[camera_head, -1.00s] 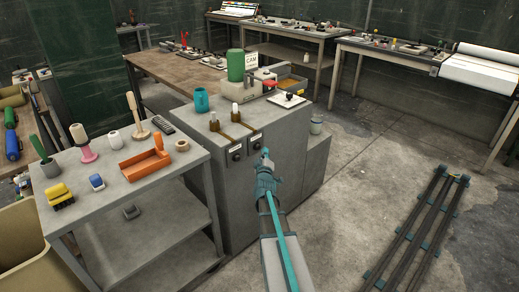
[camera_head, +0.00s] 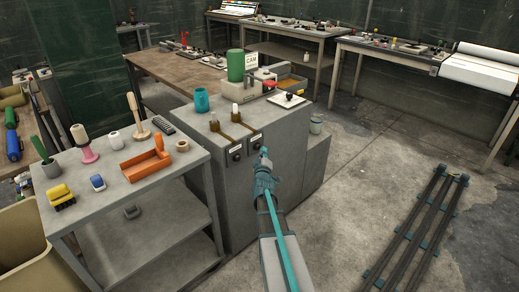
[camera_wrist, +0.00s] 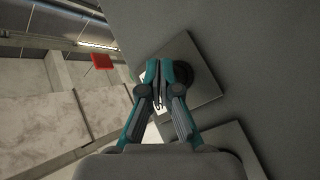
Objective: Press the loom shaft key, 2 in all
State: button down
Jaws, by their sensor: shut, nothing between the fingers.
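Two dark square key plates with round black buttons sit on the front of the grey cabinet (camera_head: 285,130): a left one (camera_head: 237,156) and a right one (camera_head: 256,143). White labels sit above them. My gripper (camera_head: 264,152) is shut and empty, just in front of the right key plate. In the wrist view my shut fingertips (camera_wrist: 160,66) overlap a square plate (camera_wrist: 188,46). Its dark round button (camera_wrist: 211,75) shows to the right of the fingers and is partly hidden. A second plate (camera_wrist: 228,148) shows at lower right. I cannot tell whether my fingertips touch the plate.
Two brown levers (camera_head: 242,121), a teal cup (camera_head: 201,100) and a green cylinder (camera_head: 235,66) stand on the cabinet. A grey cart (camera_head: 150,187) with tools stands at left. Dark rails (camera_head: 420,230) lie on the floor at right. The floor between is clear.

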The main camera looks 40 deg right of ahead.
jog(key=shift+w+a+p, duration=0.1)
jog(key=shift+w+p, duration=0.3)
jog(key=shift+w, duration=0.1)
dwell(0.5)
dwell(0.3)
jog(key=shift+s+b, duration=0.6)
jog(key=shift+s, duration=0.35)
jog(key=shift+s+d+b, duration=0.25)
jog(key=shift+s+b, duration=0.65)
jog(key=shift+s, duration=0.35)
jog(key=shift+s+d+b, duration=0.25)
jog(key=shift+s+b, duration=0.65)
jog(key=shift+s, duration=0.35)
